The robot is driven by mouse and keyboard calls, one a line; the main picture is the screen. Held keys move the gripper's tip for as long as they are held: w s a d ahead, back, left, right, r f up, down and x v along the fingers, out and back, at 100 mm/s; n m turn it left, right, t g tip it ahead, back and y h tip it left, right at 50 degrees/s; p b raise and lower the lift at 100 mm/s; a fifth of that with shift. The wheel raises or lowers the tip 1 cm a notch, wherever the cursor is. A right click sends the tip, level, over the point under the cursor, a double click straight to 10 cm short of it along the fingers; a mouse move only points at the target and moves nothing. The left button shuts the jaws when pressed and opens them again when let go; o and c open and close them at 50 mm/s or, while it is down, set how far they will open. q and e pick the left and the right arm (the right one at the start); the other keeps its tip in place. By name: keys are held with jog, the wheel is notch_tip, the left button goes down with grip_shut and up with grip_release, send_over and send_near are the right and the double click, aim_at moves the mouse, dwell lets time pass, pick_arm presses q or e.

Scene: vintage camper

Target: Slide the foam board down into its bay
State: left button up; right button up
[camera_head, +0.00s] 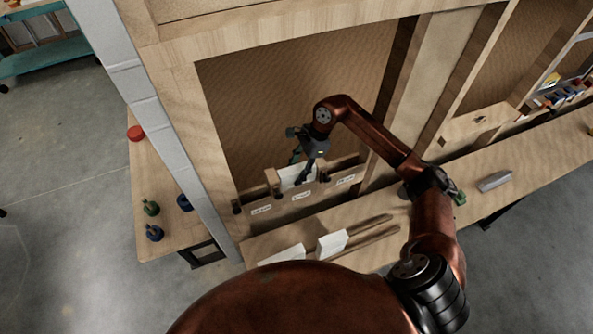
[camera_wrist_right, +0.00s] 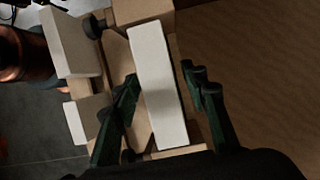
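The white foam board (camera_head: 297,178) stands upright in the middle slot of the wooden rack (camera_head: 283,207). Its upper part shows above the rack's front. My right gripper (camera_head: 302,168) is over this slot, pointing down, with one finger in front of the board and one behind. In the right wrist view the board's pale top edge (camera_wrist_right: 158,85) lies between the two dark green fingers (camera_wrist_right: 161,75). The fingers look open, with a narrow gap on the right side. The board's lower part is hidden inside the rack.
Two white blocks (camera_head: 332,242) lie by wooden rails on the bench in front of the rack. A grey block (camera_head: 495,181) lies farther right. A wooden frame post (camera_head: 205,150) rises left of the rack, and a brown panel (camera_head: 290,95) stands behind it.

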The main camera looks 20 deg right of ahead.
jog(key=shift+r, duration=0.2)
jog(key=shift+d+r, duration=0.15)
jog(key=shift+r, duration=0.15)
jog(key=b+v, duration=0.2)
jog(key=v, duration=0.9)
jog(key=shift+w+d+r, duration=0.1)
jog(key=shift+r, duration=0.05)
